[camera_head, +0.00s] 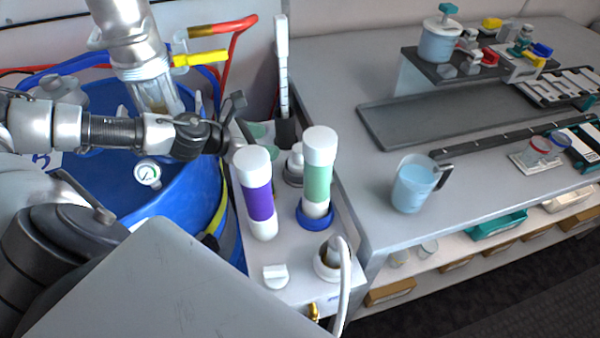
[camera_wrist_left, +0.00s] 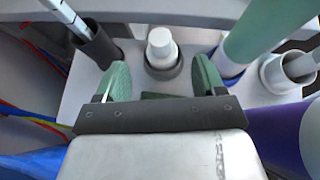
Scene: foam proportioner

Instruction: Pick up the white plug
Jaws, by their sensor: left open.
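A white plug (camera_head: 295,162) with a rounded top stands upright in a dark grey ring on the white stand, behind the two bottles. In the left wrist view the white plug (camera_wrist_left: 161,45) is ahead of the fingertips, roughly centred between them, with a clear gap. My left gripper (camera_head: 258,142) is open and empty, reaching in from the left just left of the plug. Its green-padded fingers (camera_wrist_left: 160,78) are spread wide in the wrist view. The plug's lower part is partly hidden by the ring. My right gripper is not in view.
A purple-banded bottle (camera_head: 260,202) and a green-banded bottle (camera_head: 317,182) stand close in front of the plug. A tall white stick (camera_head: 282,75) rises from a dark holder behind. A blue barrel (camera_head: 175,200) is at left. A jug (camera_head: 412,185) stands on the grey bench.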

